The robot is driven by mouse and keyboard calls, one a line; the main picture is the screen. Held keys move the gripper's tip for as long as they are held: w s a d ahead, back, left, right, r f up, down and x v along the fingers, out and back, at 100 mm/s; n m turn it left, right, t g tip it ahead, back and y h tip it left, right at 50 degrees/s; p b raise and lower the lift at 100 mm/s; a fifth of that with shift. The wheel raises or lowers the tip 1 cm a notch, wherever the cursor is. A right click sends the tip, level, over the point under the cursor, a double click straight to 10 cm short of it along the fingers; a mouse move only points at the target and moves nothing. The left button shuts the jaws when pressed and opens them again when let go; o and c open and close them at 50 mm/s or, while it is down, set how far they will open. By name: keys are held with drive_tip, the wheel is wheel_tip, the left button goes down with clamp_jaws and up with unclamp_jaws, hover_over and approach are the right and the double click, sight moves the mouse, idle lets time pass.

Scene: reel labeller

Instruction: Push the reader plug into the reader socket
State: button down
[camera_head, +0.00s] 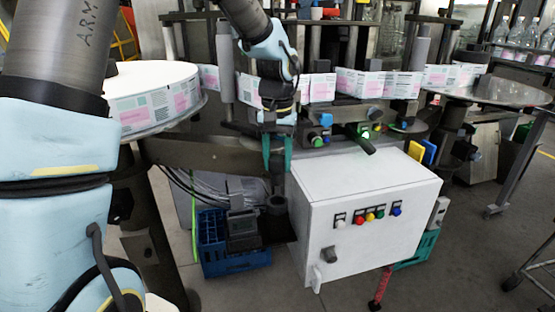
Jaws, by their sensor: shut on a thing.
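My gripper (277,153), with teal fingers, points down left of the white control cabinet, in front of the label machine. Its fingers are shut on a small dark piece (277,182), which I take to be the reader plug; the fingers hide much of it. A dark round fitting (277,204) shows just below, beside the cabinet's left edge. I cannot tell whether it is the reader socket or whether the dark piece touches it.
The white cabinet (385,200) with coloured buttons stands close right of my gripper. A blue crate (236,266) with a dark grey device (242,228) is below left. Loose cables (200,188) hang behind. The label reel (150,95) and labelled strip (360,83) run above.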

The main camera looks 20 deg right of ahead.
drive_tip(key=shift+f, duration=0.15)
drive_tip(key=shift+f+b, duration=2.5)
drive_tip(key=shift+f, duration=1.25)
drive_tip(key=shift+f, duration=0.45)
drive_tip(key=shift+c, duration=1.3)
unclamp_jaws()
wheel_tip(320, 180, up, 11)
drive_tip(key=shift+f+b, duration=0.1)
drive_tip(key=shift+b, duration=0.4)
